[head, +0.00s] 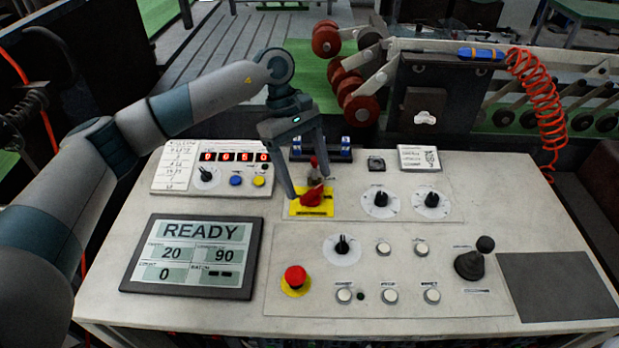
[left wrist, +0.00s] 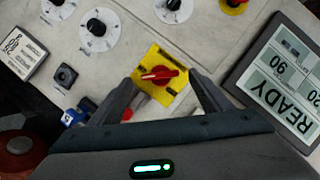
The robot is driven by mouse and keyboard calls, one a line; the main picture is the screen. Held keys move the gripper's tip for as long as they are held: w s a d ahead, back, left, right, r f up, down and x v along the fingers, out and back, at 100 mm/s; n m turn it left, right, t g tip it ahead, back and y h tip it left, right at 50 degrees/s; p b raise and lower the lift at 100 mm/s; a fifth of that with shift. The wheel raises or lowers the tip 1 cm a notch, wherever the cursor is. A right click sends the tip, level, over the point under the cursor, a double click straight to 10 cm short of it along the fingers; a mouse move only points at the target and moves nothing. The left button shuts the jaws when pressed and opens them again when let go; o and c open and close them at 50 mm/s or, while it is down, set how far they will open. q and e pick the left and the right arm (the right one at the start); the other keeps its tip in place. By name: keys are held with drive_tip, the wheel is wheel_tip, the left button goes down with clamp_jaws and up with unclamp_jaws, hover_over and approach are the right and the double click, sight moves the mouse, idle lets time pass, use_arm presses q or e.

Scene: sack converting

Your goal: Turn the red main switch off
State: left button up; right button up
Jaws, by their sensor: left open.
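The red main switch (head: 312,197) is a rotary handle on a yellow plate (head: 298,208) near the middle back of the control desk. In the left wrist view the red handle (left wrist: 158,75) lies across the yellow plate (left wrist: 146,94), pointing sideways in the picture. My left gripper (head: 309,198) points down over the switch with one finger on either side of it. It is open, and in the left wrist view its fingertips (left wrist: 164,72) stand apart with the handle between them, not visibly touching it. My right gripper is not in view.
A red emergency-stop button (head: 295,277) sits in front of the switch. A READY display (head: 190,293) and a counter panel (head: 184,185) lie to the left. White dials (head: 381,213) and a joystick (head: 470,265) are to the right. A blue-ended rack (head: 345,154) stands behind.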

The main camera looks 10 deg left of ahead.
sight(312, 196)
use_arm(q)
drive_tip(key=shift+p+x, duration=0.3)
drive_tip(key=shift+x, duration=1.1)
drive_tip(key=c, duration=1)
drive_tip(key=shift+c, duration=0.2)
